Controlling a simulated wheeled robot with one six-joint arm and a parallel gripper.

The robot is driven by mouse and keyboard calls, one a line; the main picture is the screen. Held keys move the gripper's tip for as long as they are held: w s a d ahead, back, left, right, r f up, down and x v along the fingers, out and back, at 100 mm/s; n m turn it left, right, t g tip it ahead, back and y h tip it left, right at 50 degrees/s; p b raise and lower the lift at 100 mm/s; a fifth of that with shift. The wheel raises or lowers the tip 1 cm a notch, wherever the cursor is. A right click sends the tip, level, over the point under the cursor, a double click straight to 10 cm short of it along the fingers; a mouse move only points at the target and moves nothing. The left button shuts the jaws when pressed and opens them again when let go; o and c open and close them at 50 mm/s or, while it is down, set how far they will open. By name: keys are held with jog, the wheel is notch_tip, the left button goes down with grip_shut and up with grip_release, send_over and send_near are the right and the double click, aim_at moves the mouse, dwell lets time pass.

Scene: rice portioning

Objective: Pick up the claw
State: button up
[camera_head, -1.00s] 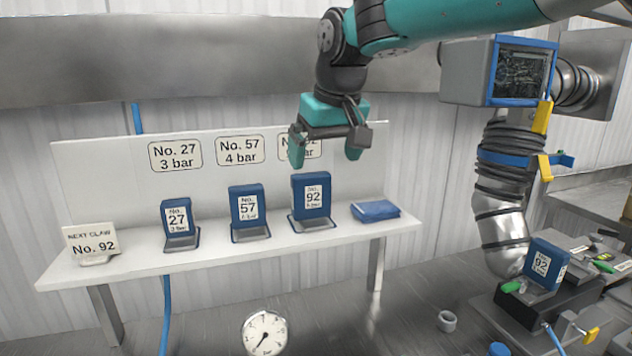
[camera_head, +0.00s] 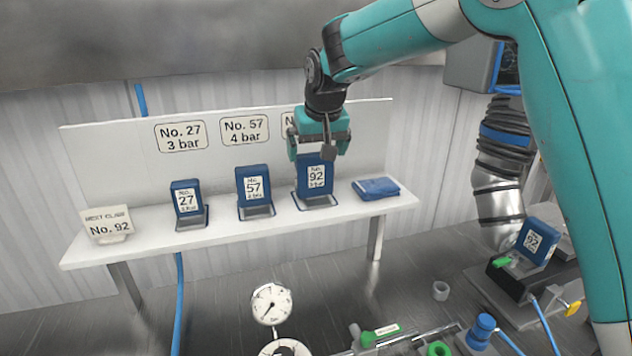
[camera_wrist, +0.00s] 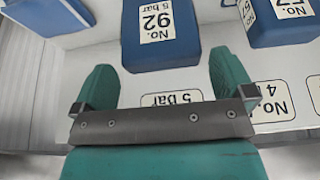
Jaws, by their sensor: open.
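The blue claw labelled No. 92 (camera_head: 316,176) stands upright on a holder on the white shelf (camera_head: 240,225). My gripper (camera_head: 318,150) is open above its top edge, fingers pointing down. In the wrist view my gripper (camera_wrist: 163,75) has one green finger on each side, with the No. 92 claw (camera_wrist: 160,55) ahead between them. I cannot tell whether the fingers touch it. A claw No. 57 (camera_head: 254,186) and a claw No. 27 (camera_head: 187,197) stand to the left. A sign (camera_head: 107,225) reads "NEXT CLAW No. 92".
A flat blue block (camera_head: 376,188) lies right of the claw. Wall labels (camera_head: 245,130) are behind. Another blue No. 92 piece (camera_head: 538,240) sits on a machine at right. A gauge (camera_head: 271,304) and green-handled fittings (camera_head: 380,333) are in front.

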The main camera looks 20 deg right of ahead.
aim_at(316, 180)
jog(key=p+x, duration=0.1)
jog(key=x, duration=0.2)
jog(key=p+x, duration=0.1)
jog(key=x, duration=0.1)
jog(key=shift+s+f+p, duration=0.2)
jog(key=shift+s+p, duration=0.1)
jog(key=shift+r, duration=0.1)
jog(key=c, duration=1.1)
